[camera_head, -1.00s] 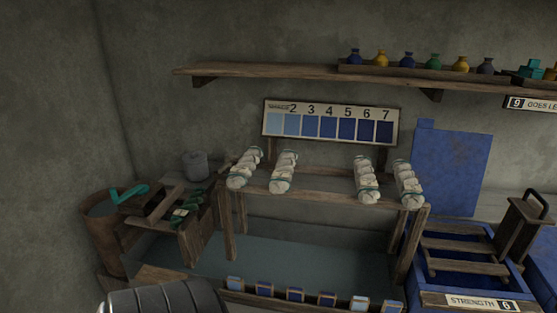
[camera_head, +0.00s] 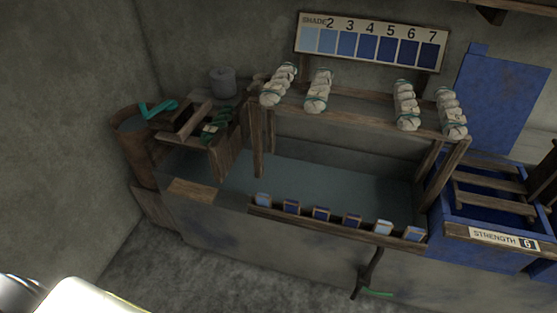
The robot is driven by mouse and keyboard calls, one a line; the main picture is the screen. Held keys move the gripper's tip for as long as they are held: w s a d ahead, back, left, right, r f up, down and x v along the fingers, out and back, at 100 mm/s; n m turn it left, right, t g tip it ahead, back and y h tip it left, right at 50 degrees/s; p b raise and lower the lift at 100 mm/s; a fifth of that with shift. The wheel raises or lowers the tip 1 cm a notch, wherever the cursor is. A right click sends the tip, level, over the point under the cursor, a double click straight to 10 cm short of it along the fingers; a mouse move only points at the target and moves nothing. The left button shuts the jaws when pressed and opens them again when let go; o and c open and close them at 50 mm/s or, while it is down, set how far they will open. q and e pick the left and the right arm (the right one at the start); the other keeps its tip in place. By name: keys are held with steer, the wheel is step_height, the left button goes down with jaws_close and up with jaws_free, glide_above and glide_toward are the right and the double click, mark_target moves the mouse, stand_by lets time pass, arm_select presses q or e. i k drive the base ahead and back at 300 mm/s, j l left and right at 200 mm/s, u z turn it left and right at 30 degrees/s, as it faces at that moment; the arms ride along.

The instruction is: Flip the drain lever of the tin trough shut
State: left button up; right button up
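The tin trough (camera_head: 215,226) is a long grey tank with bluish-grey liquid, in the middle of the head view against the back wall. On its front, right of centre, a dark bar runs down toward the floor. At its foot is a small green handle, which looks like the drain lever (camera_head: 377,293). The handle lies nearly level and points right; I cannot tell from this whether the drain is open. Neither gripper shows. Only a pale and dark part of my own body is at the lower left corner, well apart from the lever.
A ledge with small blue sample blocks (camera_head: 321,214) runs along the trough's front rim. A wooden rack (camera_head: 350,117) with white tied bundles stands above the trough. A blue vat (camera_head: 487,247) adjoins at right, a brown bucket (camera_head: 135,150) at left. The floor (camera_head: 215,283) in front is clear.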

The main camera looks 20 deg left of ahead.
mark_target(384, 294)
steer(key=z, duration=0.65)
steer(key=l+z, duration=0.1)
steer(key=l, duration=0.55)
steer(key=i+l+z, duration=0.1)
steer(key=l, duration=0.6)
steer(key=l+z, duration=0.1)
steer(key=l, duration=0.55)
steer(key=i, duration=0.05)
